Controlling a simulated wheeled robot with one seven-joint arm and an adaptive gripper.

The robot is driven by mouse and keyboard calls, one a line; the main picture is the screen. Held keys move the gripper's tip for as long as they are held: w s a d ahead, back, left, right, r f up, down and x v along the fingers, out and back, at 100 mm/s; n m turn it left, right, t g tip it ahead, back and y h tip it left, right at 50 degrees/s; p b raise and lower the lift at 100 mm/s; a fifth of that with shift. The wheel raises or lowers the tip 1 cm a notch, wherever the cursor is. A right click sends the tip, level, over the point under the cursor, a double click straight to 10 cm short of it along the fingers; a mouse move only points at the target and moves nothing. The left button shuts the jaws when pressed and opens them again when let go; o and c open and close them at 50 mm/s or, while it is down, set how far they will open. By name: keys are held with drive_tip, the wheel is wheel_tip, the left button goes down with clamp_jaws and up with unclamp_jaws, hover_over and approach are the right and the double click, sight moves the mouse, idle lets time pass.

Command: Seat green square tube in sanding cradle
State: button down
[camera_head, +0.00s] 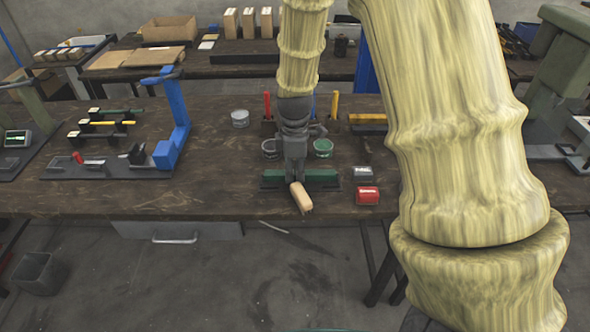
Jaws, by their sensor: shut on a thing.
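A dark green square tube (321,175) lies left to right near the front of the workbench. It sits at the dark sanding cradle (336,187), with green showing on both sides of my gripper. My gripper (297,176) points down at the middle of the tube and appears shut on it. The fingers hide the tube's middle and part of the cradle. I cannot tell whether the tube rests fully down in the cradle. A tan block (301,198) lies slantwise just in front of the fingertips, near the bench's front edge.
A green cup (323,148) and a grey tin (240,118) are behind. A blue-armed fixture (172,130) stands left.

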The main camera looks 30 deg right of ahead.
drive_tip(key=shift+f, duration=0.65)
idle(0.4)
drive_tip(key=c, duration=1.2)
unclamp_jaws()
